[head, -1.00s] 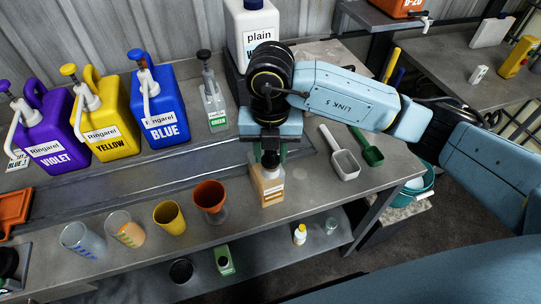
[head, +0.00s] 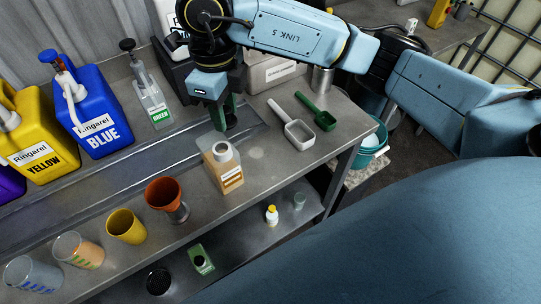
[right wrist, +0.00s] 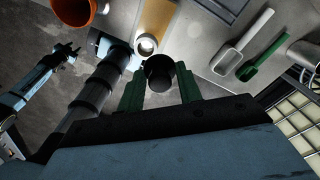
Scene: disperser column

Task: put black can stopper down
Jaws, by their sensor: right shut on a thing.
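The black can stopper (head: 231,120) is between the green fingers of my right gripper (head: 222,114). In the right wrist view the stopper (right wrist: 159,73) is a dark round cap between the two fingertips (right wrist: 159,86). My right gripper is shut on it and holds it above the bench. The can (head: 223,172), tan with a white neck and a label, stands upright and uncapped on the bench, just nearer than the gripper in the head view. Its open neck (right wrist: 146,45) shows beside the stopper in the right wrist view.
A white scoop (head: 293,127) and a green scoop (head: 316,112) lie right of the gripper. The green-labelled bottle (head: 152,103) and blue jug (head: 97,115) stand left. An orange cup (head: 163,193) and yellow cup (head: 126,227) stand near the front edge. Bare bench (head: 255,153) lies right of the can.

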